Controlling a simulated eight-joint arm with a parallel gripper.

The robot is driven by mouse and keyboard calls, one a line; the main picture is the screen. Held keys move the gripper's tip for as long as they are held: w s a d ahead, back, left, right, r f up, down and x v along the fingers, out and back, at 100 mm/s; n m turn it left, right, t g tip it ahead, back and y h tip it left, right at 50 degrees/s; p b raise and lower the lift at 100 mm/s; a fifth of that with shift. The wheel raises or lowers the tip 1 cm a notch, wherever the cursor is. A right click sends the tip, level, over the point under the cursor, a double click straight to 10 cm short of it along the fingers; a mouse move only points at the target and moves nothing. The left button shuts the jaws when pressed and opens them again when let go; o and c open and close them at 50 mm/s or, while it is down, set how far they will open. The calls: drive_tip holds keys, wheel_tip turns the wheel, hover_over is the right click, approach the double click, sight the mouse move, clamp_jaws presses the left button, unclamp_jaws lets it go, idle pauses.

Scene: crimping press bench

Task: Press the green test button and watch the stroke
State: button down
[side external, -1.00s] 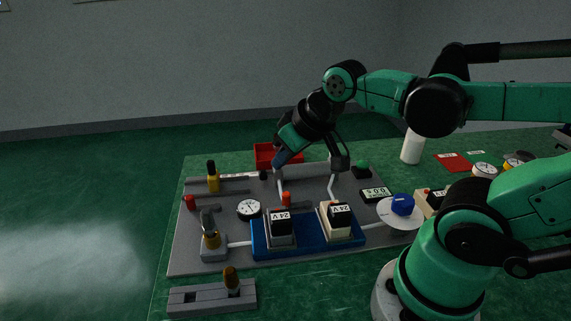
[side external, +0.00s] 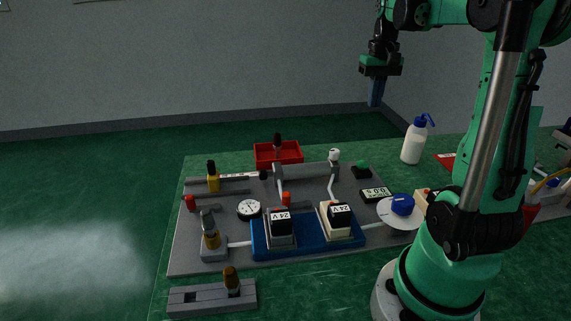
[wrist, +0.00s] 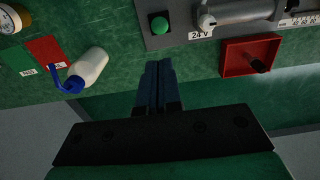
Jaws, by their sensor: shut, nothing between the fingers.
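The green test button (side external: 361,167) is a domed cap on a dark square base at the back right of the grey press plate. It also shows at the top of the wrist view (wrist: 159,25). My gripper (side external: 375,104) hangs high above the back of the bench, well clear of the button. In the wrist view its blue fingers (wrist: 158,75) are together with nothing between them, pointing toward the plate edge below the button. A small display reading about 0.0 s (side external: 376,194) lies in front of the button. The press cylinder (side external: 305,171) lies left of the button.
A red bin (side external: 291,153) with a dark-handled item stands behind the plate. A white bottle with a blue spout (side external: 413,145) stands at the back right. A blue tray (side external: 307,240) holds two 24 V blocks. A blue knob on a white disc (side external: 402,205) sits at right.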

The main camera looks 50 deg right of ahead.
sight(363, 163)
wheel_tip(363, 163, down, 14)
idle(0.7)
